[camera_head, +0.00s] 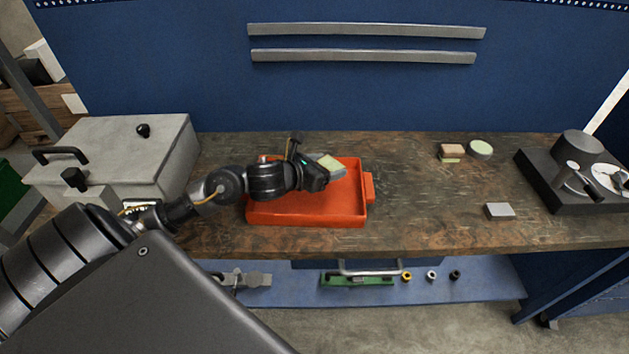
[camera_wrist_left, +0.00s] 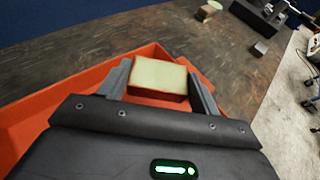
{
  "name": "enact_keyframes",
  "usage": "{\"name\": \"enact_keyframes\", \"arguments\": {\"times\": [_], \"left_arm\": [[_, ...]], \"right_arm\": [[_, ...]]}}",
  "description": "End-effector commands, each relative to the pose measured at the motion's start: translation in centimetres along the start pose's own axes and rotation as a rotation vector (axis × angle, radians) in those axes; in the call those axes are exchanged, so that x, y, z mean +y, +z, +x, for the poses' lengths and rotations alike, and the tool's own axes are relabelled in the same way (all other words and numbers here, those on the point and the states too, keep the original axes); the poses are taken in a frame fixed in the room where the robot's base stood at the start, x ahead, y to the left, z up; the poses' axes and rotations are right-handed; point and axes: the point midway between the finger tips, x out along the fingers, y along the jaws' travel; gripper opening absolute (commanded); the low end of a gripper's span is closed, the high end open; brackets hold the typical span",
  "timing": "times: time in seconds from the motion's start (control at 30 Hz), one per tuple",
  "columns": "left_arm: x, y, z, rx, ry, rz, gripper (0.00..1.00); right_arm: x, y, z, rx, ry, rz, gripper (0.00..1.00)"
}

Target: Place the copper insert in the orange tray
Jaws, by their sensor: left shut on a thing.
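My left gripper (camera_head: 322,174) reaches over the orange tray (camera_head: 305,218) from the left. In the left wrist view, its two grey fingers (camera_wrist_left: 160,86) are shut on a rectangular block, the copper insert (camera_wrist_left: 159,76), with a pale yellow-green top and a reddish-brown side. In the head view the insert (camera_head: 331,164) shows as a pale block above the tray's back right part. I cannot tell how high it is or whether it touches the tray. The tray's floor looks empty where it shows. My right gripper is not in view.
On the bench to the right are a small brown-topped block (camera_head: 451,151), a round pale-green piece (camera_head: 480,149) and a grey block (camera_head: 499,211). A dark microscope base (camera_head: 575,192) stands far right. A grey case (camera_head: 125,160) stands left.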

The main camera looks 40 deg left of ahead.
Motion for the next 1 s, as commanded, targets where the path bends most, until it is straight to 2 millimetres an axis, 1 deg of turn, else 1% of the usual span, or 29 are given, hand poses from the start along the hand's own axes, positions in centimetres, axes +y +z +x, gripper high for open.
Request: {"name": "enact_keyframes", "arguments": {"times": [0.03, 0.1, 0.2, 0.3, 0.5, 0.6, 0.8, 1.0], "left_arm": [[0.6, -1.3, 0.3, 0.005, 0.0, -0.005, 0.21], [1.5, -2.1, 0.6, 0.003, -0.001, -0.006, 0.21], [2.4, -3.1, 0.9, 0.0, -0.001, -0.003, 0.21], [2.9, -3.5, 1.1, -0.002, -0.001, -0.003, 0.21], [3.2, -3.8, 1.2, -0.002, -0.001, -0.002, 0.21], [3.9, -4.8, 1.4, 0.002, 0.0, -0.004, 0.21], [3.8, -7.0, 2.4, -0.001, -0.001, -0.005, 0.21], [3.9, -7.5, 2.6, -0.003, -0.001, 0.0, 0.21]], "right_arm": [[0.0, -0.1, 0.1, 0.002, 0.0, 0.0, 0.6], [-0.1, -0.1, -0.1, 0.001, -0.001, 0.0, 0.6], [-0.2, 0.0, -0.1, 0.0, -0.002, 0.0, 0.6], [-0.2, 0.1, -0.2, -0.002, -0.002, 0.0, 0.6], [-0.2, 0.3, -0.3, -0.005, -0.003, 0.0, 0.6], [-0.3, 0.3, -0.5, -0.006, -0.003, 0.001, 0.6], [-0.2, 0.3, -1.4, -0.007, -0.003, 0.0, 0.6], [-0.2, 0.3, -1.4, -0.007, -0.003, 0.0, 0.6]]}}
